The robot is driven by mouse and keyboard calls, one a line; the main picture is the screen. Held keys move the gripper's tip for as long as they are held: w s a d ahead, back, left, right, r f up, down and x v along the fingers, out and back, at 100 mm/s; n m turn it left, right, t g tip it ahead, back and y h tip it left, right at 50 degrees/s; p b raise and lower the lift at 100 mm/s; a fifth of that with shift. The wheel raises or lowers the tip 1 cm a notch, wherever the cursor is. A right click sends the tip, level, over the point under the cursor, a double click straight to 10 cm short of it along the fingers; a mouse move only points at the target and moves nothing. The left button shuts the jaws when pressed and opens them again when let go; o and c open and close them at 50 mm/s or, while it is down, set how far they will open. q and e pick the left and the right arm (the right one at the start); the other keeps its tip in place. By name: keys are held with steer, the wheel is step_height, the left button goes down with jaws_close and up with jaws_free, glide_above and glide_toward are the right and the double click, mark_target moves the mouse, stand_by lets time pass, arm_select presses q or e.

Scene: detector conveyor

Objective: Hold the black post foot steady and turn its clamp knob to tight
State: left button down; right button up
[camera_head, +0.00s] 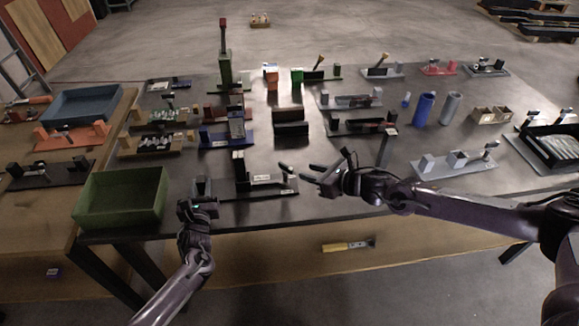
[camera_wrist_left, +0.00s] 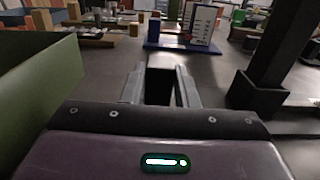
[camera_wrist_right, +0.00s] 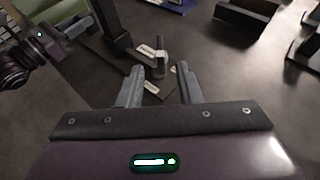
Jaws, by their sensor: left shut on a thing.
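The black post foot (camera_head: 225,189) lies near the table's front edge, its dark post upright; in the left wrist view the post (camera_wrist_left: 287,45) stands at the right. My left gripper (camera_head: 200,184) is shut on a black block (camera_wrist_left: 160,80) at the foot's left end. The clamp knob (camera_wrist_right: 161,58) is a small grey upright piece at the foot's other end, beside white labels. My right gripper (camera_wrist_right: 160,72) is open, its fingertips on either side of the knob in its wrist view; contact cannot be told. In the head view its fingers (camera_head: 300,172) reach in from the right.
A green bin (camera_head: 120,222) stands left of my left gripper. A blue stand (camera_head: 218,138) is behind the foot, and a dark block (camera_head: 291,128) behind my right gripper. A grey fixture (camera_head: 455,175) lies to the right. A yellow-handled tool (camera_head: 347,246) lies below the front edge.

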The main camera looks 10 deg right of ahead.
mark_target(287, 166)
steer(key=x, duration=0.9)
steer(key=shift+w, duration=0.1)
jaws_close()
